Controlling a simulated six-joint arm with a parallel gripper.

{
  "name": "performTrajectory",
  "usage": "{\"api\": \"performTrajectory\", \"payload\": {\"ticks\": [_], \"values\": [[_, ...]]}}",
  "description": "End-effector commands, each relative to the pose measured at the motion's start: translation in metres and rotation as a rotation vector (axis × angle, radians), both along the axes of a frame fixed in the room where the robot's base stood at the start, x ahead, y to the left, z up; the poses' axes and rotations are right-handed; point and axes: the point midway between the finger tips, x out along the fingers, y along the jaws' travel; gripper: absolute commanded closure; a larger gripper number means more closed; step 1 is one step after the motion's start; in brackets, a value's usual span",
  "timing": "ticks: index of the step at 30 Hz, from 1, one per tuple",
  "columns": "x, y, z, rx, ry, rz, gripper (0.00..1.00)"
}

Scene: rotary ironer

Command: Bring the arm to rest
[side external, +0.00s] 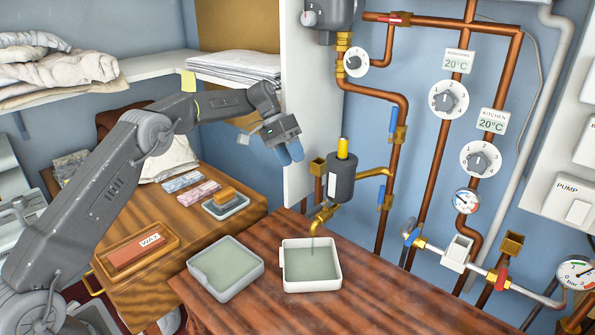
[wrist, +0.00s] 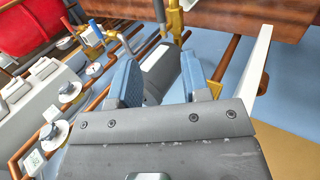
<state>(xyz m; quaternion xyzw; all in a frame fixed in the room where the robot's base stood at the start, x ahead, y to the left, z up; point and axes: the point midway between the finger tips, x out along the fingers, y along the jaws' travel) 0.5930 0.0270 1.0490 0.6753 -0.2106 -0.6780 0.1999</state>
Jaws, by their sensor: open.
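My gripper (side external: 290,152) is up in the air above the wooden bench, to the left of the grey cylinder (side external: 341,178) with a yellow top. In the wrist view my gripper (wrist: 160,80) shows two blue-padded fingers set wide apart. The grey cylinder (wrist: 161,68) appears beyond the gap between them. I see nothing held in the fingers. My arm reaches up from the lower left and bends down at the wrist.
Two trays with greenish contents, a left one (side external: 226,292) and a right one (side external: 286,286), stand on the bench (side external: 375,308). Copper pipes (side external: 439,150), dials and valves cover the wall at right. A white panel edge (side external: 297,110) stands close behind my gripper.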

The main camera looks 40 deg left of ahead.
Motion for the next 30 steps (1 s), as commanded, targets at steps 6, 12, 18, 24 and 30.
{"api": "performTrajectory", "payload": {"ticks": [6, 12, 18, 24, 30], "values": [[0.000, 0.003, 0.005, 0.001, 0.000, 0.000, 0.57], [0.000, 0.003, 0.005, 0.001, 0.000, 0.000, 0.57], [-0.012, -0.007, 0.031, 0.045, -0.017, 0.013, 0.57], [-0.060, -0.031, 0.086, 0.161, -0.063, 0.049, 0.57], [-0.127, -0.052, 0.124, 0.278, -0.132, 0.086, 0.57]]}}
